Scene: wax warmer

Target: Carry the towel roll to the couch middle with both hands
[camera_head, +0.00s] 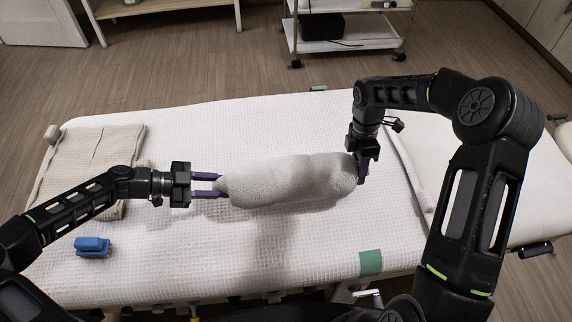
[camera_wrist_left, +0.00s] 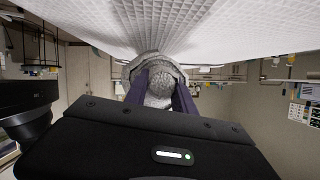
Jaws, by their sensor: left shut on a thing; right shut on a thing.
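The towel roll (camera_head: 290,180) is a thick, pale grey-white roll lying crosswise above the middle of the couch (camera_head: 200,255), with a soft shadow on the white cover below it. My left gripper (camera_head: 214,185) is shut on its left end, with purple fingers on either side. The left wrist view shows the roll's end (camera_wrist_left: 155,76) between the two fingers (camera_wrist_left: 160,98). My right gripper (camera_head: 364,172) comes down at the roll's right end and is shut on it. Its far finger is partly hidden. The exact gap between roll and couch is hard to judge.
A folded beige towel (camera_head: 95,155) lies at the couch's left end. A blue clip-like object (camera_head: 92,246) lies near the front left. A green patch (camera_head: 370,262) is at the front edge. A white trolley (camera_head: 345,45) stands behind. The cover around the roll is clear.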

